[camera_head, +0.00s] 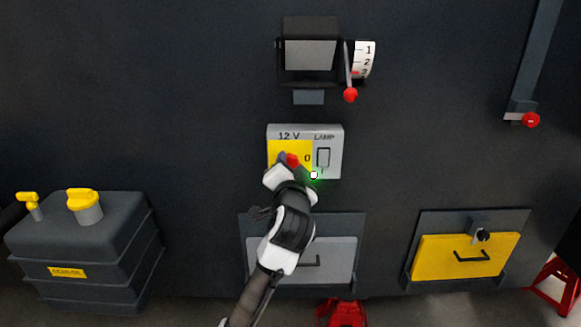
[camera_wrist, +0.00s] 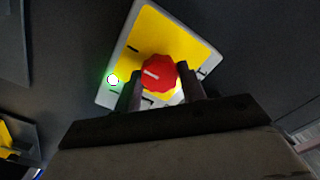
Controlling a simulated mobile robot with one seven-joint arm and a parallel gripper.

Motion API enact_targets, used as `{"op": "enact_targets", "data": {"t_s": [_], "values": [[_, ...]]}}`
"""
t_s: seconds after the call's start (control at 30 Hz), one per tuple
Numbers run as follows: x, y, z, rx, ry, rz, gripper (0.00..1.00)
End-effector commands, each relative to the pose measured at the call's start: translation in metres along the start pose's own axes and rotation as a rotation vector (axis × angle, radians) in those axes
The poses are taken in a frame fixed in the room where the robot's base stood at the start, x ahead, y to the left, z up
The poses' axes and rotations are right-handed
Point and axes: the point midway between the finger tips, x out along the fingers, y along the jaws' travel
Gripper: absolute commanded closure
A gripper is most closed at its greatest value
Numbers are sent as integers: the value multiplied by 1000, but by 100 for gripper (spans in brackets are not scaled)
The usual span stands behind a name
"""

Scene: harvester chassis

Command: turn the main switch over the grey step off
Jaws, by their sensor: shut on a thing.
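The main switch is a red knob (camera_head: 292,159) on the yellow field of a light grey panel (camera_head: 333,132) marked "12 V" and "LAMP". The knob also shows in the wrist view (camera_wrist: 158,73), with a short white mark pointing towards the left of that picture. My gripper (camera_head: 284,168) is at the knob. In the wrist view its dark fingers (camera_wrist: 161,84) stand on either side of the knob, shut on it. A small lamp (camera_head: 313,175) at the panel's lower edge glows white-green.
A grey step (camera_head: 342,243) with a dark handle is below the panel, partly behind my arm. Above is a dark box (camera_head: 310,28) with a red-tipped lever (camera_head: 350,94). A yellow hatch (camera_head: 440,262) is at right, a dark tank (camera_head: 120,215) at left.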

Motion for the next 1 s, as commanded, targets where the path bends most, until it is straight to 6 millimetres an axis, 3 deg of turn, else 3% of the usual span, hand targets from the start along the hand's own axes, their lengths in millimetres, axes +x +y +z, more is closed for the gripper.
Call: {"op": "enact_targets", "data": {"t_s": [0.37, 1.0], "values": [[0, 1, -1, -160, 0, 2, 82], [0, -2, -2, -753, 0, 2, 82]]}}
